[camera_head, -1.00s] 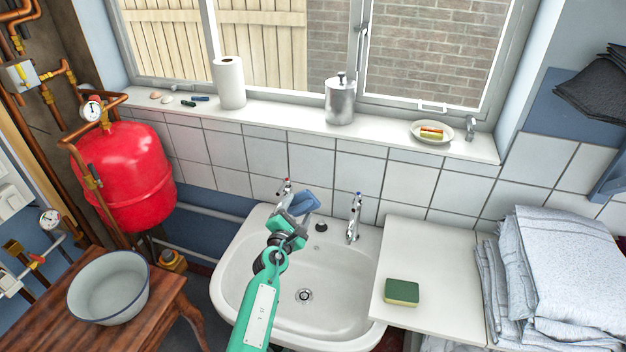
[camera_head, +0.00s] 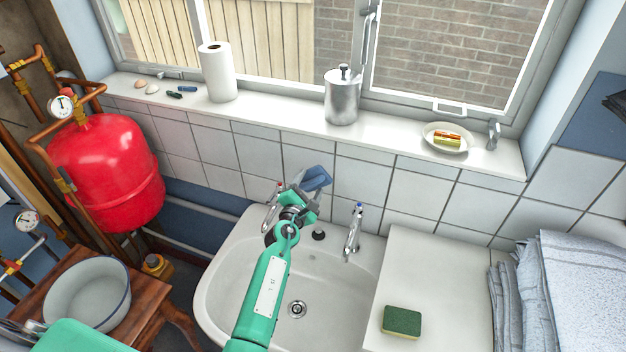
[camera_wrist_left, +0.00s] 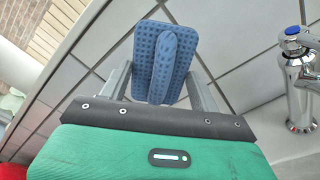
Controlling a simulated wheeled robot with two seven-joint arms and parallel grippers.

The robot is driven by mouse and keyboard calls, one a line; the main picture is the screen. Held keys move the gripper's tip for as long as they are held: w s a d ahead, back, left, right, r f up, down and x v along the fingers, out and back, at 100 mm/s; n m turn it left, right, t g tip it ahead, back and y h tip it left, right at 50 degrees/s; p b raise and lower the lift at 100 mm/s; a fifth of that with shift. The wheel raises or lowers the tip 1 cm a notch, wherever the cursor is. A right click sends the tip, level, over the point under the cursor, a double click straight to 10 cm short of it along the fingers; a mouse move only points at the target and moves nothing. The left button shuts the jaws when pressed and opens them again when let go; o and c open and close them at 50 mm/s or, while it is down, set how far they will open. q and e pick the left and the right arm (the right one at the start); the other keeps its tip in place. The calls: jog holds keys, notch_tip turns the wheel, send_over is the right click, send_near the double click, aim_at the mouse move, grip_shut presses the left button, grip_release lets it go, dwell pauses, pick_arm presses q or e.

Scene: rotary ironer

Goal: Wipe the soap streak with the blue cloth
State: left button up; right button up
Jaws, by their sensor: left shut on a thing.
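My left gripper (camera_head: 308,188) is shut on the blue cloth (camera_head: 318,177), a folded, dimpled pad. It holds the cloth up above the back of the white sink (camera_head: 225,290), in front of the white tiled wall (camera_head: 264,155). In the left wrist view the cloth (camera_wrist_left: 150,62) sits between the two grey fingers, with tiles behind it. I cannot tell whether the cloth touches the tiles. I cannot make out the soap streak in either view; the cloth and gripper hide part of the wall. My right gripper is not in view.
Two taps stand at the sink's back; the right one (camera_head: 354,232) is close to the gripper. The sill above holds a paper roll (camera_head: 219,72), a metal dispenser (camera_head: 342,97) and a soap dish (camera_head: 446,139). A sponge (camera_head: 401,321) lies on the right counter.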

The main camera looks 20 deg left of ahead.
aim_at(314, 176)
pick_arm(q)
jog(key=shift+w+r, duration=0.1)
jog(key=shift+w, duration=0.05)
jog(key=shift+w+r+b, duration=0.2)
jog(key=shift+w+b, duration=0.6)
jog(key=shift+w, duration=0.05)
jog(key=shift+w+d+f+b, duration=0.15)
jog(key=shift+w+b, duration=0.2)
jog(key=shift+w, duration=1.05)
jog(key=shift+r, duration=0.2)
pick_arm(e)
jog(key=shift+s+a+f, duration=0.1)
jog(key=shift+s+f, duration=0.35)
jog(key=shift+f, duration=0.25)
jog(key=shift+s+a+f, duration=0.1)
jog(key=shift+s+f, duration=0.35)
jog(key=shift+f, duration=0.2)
pick_arm(q)
jog(key=shift+w+b, duration=0.35)
jog(key=shift+w, duration=0.7)
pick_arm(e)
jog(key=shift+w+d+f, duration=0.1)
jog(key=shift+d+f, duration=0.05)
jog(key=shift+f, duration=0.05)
